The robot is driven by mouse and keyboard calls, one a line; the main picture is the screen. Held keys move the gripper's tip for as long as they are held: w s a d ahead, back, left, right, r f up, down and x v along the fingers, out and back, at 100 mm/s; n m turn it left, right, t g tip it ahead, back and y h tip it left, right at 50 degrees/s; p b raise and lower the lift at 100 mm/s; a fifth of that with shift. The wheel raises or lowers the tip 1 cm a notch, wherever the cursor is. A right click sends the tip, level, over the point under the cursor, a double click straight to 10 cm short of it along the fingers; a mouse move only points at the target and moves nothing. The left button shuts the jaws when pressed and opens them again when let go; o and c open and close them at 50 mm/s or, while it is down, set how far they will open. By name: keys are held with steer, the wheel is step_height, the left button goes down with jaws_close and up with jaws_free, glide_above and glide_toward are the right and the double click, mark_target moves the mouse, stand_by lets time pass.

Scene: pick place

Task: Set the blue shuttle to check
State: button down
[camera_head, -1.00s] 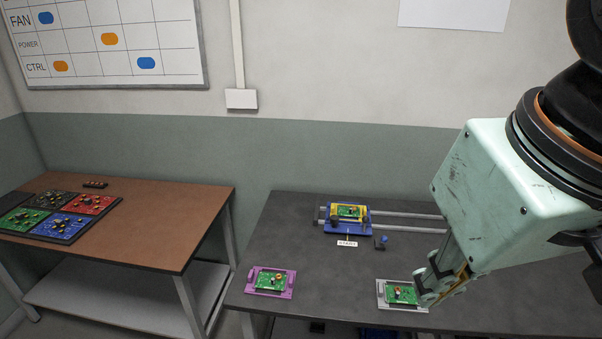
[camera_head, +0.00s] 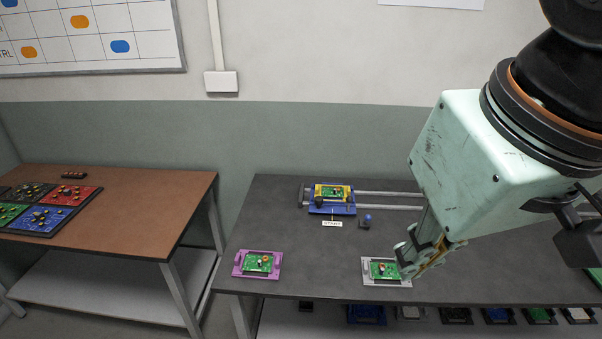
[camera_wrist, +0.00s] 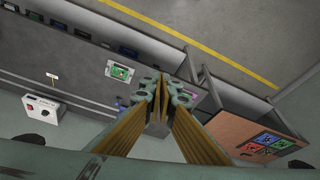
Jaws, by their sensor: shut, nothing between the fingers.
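The blue shuttle (camera_head: 345,209) sits at the left end of two metal rails on the dark bench. It carries a yellow holder (camera_head: 347,190) with a green circuit board. A small white label (camera_head: 332,224) lies in front of it; I cannot read it surely. A small blue-topped knob (camera_head: 367,218) stands just right of the label. My gripper (camera_head: 405,263) is shut and empty, in front of and right of the shuttle. It overlaps the right side of a grey tray in the picture. In the wrist view, the gripper's fingers (camera_wrist: 163,98) are together; the shuttle is not clearly visible there.
The grey tray (camera_head: 370,280) holds a green board and also shows in the wrist view (camera_wrist: 109,73). A purple tray (camera_head: 239,271) with a green board is at the bench's front left. Several items lie on a shelf below. A brown table (camera_head: 150,220) with coloured boards stands left.

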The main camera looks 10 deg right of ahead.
steer(key=c, duration=2.8)
jaws_free()
steer(key=shift+w+r, duration=0.1)
steer(key=shift+w, duration=0.05)
steer(key=o, duration=0.3)
steer(key=shift+w+d+r, duration=0.1)
steer(key=shift+w+r, duration=0.15)
steer(key=shift+w, duration=0.35)
steer(key=shift+o, duration=0.2)
steer(key=w+d+r+m+g, duration=0.1)
steer(key=w+d+r+m, duration=0.15)
steer(key=w, duration=1.55)
steer(key=w+d+f+m+g+p, duration=0.1)
steer(key=w+d+f, duration=0.1)
steer(key=w, duration=0.8)
steer(key=w+d+f+m, duration=0.2)
steer(key=w, duration=0.7)
steer(key=w+d+f+m, duration=0.1)
steer(key=w+d+f, duration=0.3)
steer(key=w+f, duration=0.5)
steer(key=w+d+f+m+g, duration=0.1)
steer(key=w+d+f+m, duration=0.1)
steer(key=w+d+f, duration=0.3)
steer(key=w+d+f+m+g+p, duration=0.1)
steer(key=w+d+f, duration=0.3)
steer(key=w+f, duration=0.9)
step_height(320, 180, down, 4)
steer(key=shift+w+d+r+m, duration=0.15)
steer(key=shift+w+r+m, duration=0.1)
steer(key=shift+m, duration=0.1)
